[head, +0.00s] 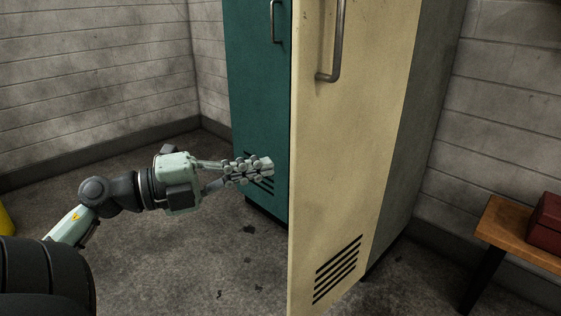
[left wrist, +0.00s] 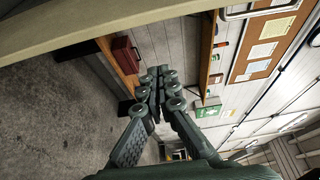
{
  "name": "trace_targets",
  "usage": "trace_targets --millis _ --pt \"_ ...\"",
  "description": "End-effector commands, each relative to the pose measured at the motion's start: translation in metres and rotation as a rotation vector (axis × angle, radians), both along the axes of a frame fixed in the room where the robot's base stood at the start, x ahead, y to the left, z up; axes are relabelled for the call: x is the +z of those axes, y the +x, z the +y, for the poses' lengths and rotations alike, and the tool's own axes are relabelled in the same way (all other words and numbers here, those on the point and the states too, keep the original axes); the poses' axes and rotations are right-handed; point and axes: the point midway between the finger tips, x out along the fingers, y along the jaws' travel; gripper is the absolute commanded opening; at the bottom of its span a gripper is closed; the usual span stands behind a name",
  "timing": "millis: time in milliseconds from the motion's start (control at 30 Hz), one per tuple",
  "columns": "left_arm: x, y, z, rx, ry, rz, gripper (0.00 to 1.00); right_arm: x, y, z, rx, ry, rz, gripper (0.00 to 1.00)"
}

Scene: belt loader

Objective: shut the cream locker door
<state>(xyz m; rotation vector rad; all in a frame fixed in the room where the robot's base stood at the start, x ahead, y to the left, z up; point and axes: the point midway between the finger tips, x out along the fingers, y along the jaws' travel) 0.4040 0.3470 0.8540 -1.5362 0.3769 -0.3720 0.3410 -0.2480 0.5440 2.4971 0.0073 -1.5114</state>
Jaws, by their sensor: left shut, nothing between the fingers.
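The cream locker door (head: 345,150) stands partly open in the head view, its free left edge swung out toward me. It has a grey bar handle (head: 334,45) high up and vent slots low down. My left gripper (head: 268,167) is shut and empty, just left of that free edge and in front of the teal locker door (head: 258,90). A small gap shows between fingertips and edge; the depth between them is hard to judge. The left wrist view shows the closed fingers (left wrist: 156,80) under a pale slanting panel (left wrist: 100,22), probably the cream door. My right gripper is out of view.
A wooden bench (head: 515,232) with a dark red box (head: 546,222) stands at the right. Grey block walls close the back and right. A yellow object (head: 5,218) shows at the left edge. The floor left of the lockers is clear.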

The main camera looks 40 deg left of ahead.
Motion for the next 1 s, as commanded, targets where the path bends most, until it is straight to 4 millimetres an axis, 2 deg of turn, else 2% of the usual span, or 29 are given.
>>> trace_targets --millis 167,367,500,533,700,1000 --pt "0.002 0.028 -0.016 -0.006 0.003 -0.003 0.0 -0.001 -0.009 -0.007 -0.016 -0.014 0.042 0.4" --pt "0.003 0.062 -0.034 -0.007 0.004 -0.004 0.0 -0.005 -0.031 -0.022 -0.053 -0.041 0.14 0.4" --pt "0.003 0.084 -0.045 -0.006 0.003 -0.005 0.0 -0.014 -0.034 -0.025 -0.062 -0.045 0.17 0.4" --pt "-0.002 0.083 -0.039 0.001 0.0 -0.003 0.0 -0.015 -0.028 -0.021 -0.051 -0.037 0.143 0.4" --pt "-0.002 0.085 -0.02 0.002 -0.003 -0.004 0.0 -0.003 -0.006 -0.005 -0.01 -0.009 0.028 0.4" --pt "0.0 0.087 -0.004 0.0 -0.003 -0.003 0.0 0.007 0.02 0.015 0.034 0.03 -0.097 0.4"
